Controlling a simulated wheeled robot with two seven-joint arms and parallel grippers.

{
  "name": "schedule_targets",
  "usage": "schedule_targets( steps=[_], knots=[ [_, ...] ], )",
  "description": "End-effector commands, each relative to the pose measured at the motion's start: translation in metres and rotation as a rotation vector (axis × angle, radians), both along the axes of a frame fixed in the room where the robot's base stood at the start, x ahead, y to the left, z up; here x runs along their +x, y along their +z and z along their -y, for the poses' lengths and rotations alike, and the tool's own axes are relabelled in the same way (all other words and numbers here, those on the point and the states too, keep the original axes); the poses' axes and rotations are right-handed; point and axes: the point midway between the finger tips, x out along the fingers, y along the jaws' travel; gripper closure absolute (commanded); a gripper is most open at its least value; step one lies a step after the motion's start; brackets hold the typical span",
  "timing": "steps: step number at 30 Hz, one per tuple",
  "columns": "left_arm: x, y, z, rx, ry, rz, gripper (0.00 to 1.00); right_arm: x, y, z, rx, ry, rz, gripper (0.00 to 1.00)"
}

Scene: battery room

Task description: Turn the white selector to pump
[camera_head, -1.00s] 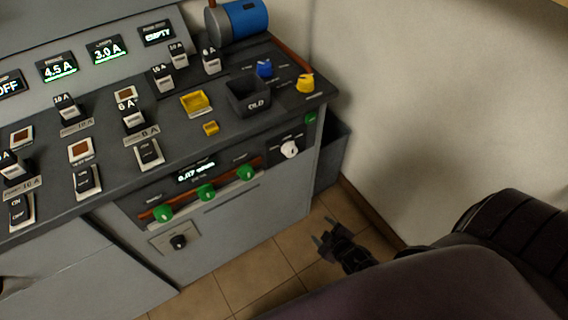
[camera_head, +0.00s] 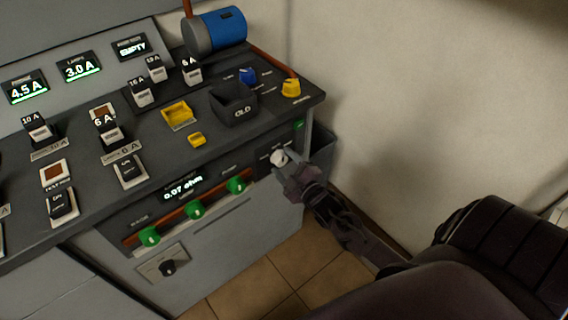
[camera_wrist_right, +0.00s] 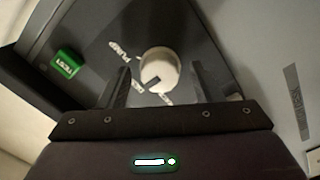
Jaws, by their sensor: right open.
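The white selector (camera_head: 279,157) is a round knob on the dark panel at the right end of the console front. In the right wrist view the selector (camera_wrist_right: 159,70) has a dark pointer mark at its lower edge, and the word PUMP (camera_wrist_right: 118,50) is printed to its left. My right gripper (camera_head: 283,164) is open in front of the knob. In the wrist view its two fingers (camera_wrist_right: 160,88) stand on either side of the knob, with a gap to each side. I cannot tell whether the fingertips reach past its face. My left gripper is not in view.
A green TEST button (camera_wrist_right: 66,63) is left of the selector in the wrist view. Green knobs (camera_head: 195,210) sit on the console front to the left. A black OLD bin (camera_head: 233,103) and a yellow knob (camera_head: 291,87) are on top. The wall is close on the right.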

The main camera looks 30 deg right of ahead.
Motion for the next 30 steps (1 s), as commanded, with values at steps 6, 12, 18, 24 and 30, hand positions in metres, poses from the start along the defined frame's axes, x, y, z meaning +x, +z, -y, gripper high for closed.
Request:
schedule_targets(
  steps=[6,12,18,24,30],
  knots=[
    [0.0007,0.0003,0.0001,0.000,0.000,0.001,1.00,0.0053,-0.0005,-0.0003,0.001,0.000,-0.001,0.41],
    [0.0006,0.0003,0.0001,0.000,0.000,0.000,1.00,0.0050,-0.0004,-0.0002,0.001,0.000,-0.001,0.50],
    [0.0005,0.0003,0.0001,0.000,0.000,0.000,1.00,0.0049,-0.0005,-0.0001,0.001,0.000,-0.001,0.76],
    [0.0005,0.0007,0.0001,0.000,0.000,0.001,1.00,0.0048,-0.0004,-0.0001,0.004,0.000,-0.001,0.86],
    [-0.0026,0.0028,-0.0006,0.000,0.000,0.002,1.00,0.0049,0.0009,-0.0004,0.047,0.000,-0.005,0.86]
  ],
)
